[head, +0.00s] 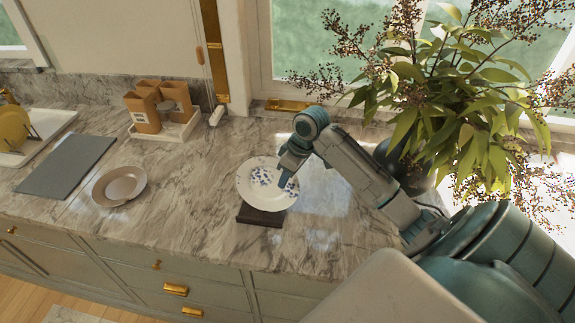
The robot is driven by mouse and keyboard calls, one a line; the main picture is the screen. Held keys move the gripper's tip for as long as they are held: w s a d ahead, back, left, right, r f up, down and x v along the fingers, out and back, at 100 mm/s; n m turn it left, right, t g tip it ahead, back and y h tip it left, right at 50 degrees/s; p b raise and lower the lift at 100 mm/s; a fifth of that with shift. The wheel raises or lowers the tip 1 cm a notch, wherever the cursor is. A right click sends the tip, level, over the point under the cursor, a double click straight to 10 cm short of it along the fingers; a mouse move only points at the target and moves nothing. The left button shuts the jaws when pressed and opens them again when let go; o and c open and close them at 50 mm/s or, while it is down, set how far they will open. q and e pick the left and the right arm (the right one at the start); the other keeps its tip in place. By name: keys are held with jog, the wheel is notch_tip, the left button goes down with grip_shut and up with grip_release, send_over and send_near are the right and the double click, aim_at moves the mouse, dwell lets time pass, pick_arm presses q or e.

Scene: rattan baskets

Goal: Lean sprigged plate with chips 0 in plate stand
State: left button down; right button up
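The white plate with blue sprigs (258,186) stands tilted at the dark plate stand (260,217) on the marble counter. Its lower edge meets or overlaps the stand; I cannot tell if it is seated in it. My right gripper (285,179) is at the plate's upper right rim, with a finger across the plate's face. The other finger is hidden, so I cannot tell whether it is closed on the rim. Chips on the plate are too small to make out. My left gripper is not in view.
A beige plate (118,184) lies on the counter at left, near a grey mat (68,165). A white tray (48,130) holds a yellow plate (13,127). Brown canisters (147,110) stand at the back. A leafy plant in a dark vase (405,172) stands behind my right arm.

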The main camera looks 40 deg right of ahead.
jog(key=shift+d+r, duration=0.1)
jog(key=shift+r, duration=0.15)
jog(key=b+v, duration=0.3)
jog(key=v, duration=0.7)
jog(key=shift+s, duration=0.1)
dwell(0.6)
